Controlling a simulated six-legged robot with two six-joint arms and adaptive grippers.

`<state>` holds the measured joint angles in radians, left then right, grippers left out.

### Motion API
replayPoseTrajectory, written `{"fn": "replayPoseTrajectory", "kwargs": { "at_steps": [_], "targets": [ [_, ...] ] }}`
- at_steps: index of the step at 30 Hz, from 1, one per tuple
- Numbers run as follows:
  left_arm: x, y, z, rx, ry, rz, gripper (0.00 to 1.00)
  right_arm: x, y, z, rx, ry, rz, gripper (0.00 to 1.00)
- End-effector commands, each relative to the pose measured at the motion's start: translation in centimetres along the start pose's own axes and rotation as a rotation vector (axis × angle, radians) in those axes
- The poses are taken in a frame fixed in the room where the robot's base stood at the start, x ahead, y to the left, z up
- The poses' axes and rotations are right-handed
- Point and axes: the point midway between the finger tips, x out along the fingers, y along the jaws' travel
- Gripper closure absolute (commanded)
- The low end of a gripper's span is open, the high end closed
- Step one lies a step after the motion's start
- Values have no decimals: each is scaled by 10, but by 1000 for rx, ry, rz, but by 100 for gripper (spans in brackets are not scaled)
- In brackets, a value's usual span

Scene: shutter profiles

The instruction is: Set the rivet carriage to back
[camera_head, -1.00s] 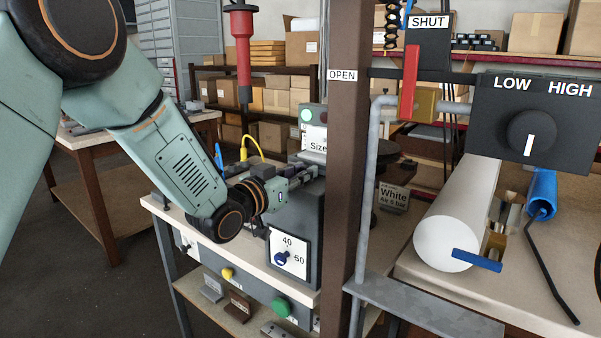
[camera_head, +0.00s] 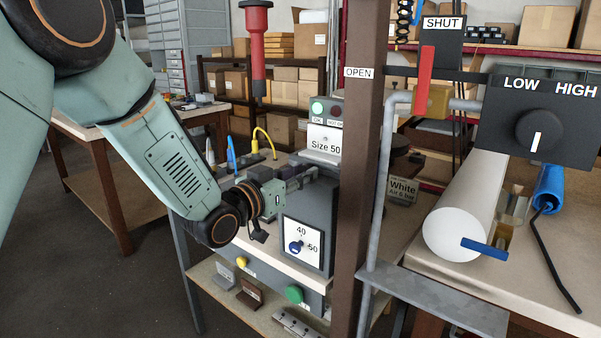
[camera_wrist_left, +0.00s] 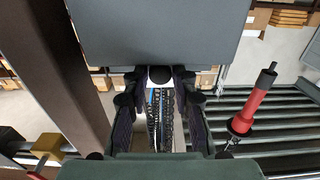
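My left gripper (camera_head: 308,176) points right across the top of a grey machine box (camera_head: 313,206) with a 40/50 dial (camera_head: 297,246). In the left wrist view, the two dark fingers (camera_wrist_left: 159,112) stand apart with a gap between them. No part is clearly readable as the rivet carriage, and the gripper and arm hide some of the bench top. My right gripper is not in view.
A brown post (camera_head: 360,170) stands just right of the grey box. A "Size 50" sign (camera_head: 325,143) stands behind it, under a green lamp (camera_head: 317,108). A red tool (camera_head: 257,50) hangs above. A white roll (camera_head: 468,215) lies on the right bench.

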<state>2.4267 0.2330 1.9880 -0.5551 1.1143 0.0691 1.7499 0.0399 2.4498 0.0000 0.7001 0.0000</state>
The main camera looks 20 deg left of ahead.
Motion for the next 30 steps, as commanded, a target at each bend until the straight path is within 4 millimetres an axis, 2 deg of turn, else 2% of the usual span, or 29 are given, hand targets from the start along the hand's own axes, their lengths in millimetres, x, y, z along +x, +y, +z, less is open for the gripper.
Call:
{"fn": "replayPoseTrajectory", "kwargs": {
  "at_steps": [1,6,16,30],
  "targets": [
    [0,0,0,0,1,0,68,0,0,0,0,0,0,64],
    [1,0,-1,2,2,1,54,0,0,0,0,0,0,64],
    [-3,0,-1,2,3,0,54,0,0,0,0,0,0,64],
    [-68,-2,-1,-3,3,-3,54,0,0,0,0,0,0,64]
  ]
}}
